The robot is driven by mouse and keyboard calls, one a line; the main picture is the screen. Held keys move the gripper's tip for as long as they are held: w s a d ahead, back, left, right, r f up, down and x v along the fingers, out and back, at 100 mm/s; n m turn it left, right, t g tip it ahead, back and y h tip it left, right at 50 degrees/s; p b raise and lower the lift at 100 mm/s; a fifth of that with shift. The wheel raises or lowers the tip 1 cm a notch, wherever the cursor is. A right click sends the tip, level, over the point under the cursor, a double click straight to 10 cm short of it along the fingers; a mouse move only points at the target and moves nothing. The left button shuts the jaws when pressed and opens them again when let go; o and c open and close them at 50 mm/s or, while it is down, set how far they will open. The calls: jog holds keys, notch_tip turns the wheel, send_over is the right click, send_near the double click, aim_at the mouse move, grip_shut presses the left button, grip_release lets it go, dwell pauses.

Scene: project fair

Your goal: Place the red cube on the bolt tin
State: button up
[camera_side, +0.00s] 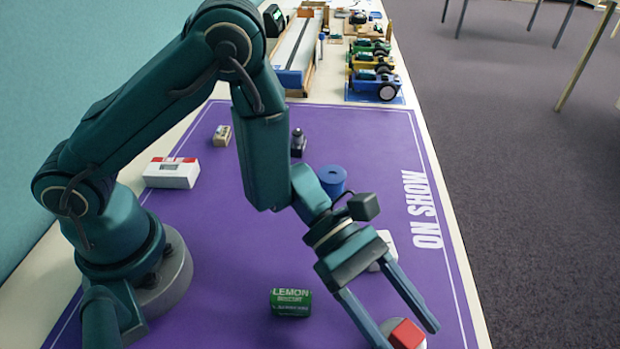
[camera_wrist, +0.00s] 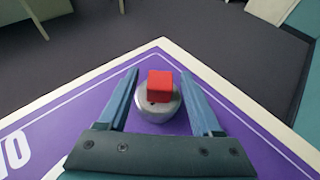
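The red cube (camera_side: 407,335) sits on top of a round grey metal tin (camera_side: 386,327), which I take for the bolt tin, near the front corner of the purple mat. In the wrist view the red cube (camera_wrist: 160,85) rests on the tin's top (camera_wrist: 157,112), toward its far side. My gripper (camera_side: 412,338) is open, with its fingers spread on either side of the cube and tin. In the wrist view the fingers of my gripper (camera_wrist: 163,82) show clear gaps to the cube on both sides. Much of the tin is hidden in the side view.
A white object (camera_side: 383,250) is partly hidden behind the gripper. A blue cylinder (camera_side: 332,180), a dark small object (camera_side: 298,143), a tan block (camera_side: 222,135) and a red-and-white box (camera_side: 172,173) stand farther back. The table edge is close.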

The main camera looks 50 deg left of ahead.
jog(key=shift+a+r, duration=0.1)
jog(key=shift+r, duration=0.1)
jog(key=s+a+r+m+t+y, duration=0.2)
jog(key=a+r+m+y, duration=0.2)
jog(key=a+m, duration=0.2)
jog(key=s+a+r+m+t+y, duration=0.1)
jog(key=a+r+m+y, duration=0.3)
jog(key=a, duration=0.7)
jog(key=s+a+r+m+t+y, duration=0.2)
jog(key=s+a+r+m+y, duration=0.1)
jog(key=a+m, duration=0.5)
jog(key=shift+a+r+t+y, duration=0.3)
jog(key=shift+r+y, duration=0.4)
jog(key=shift+y, duration=0.5)
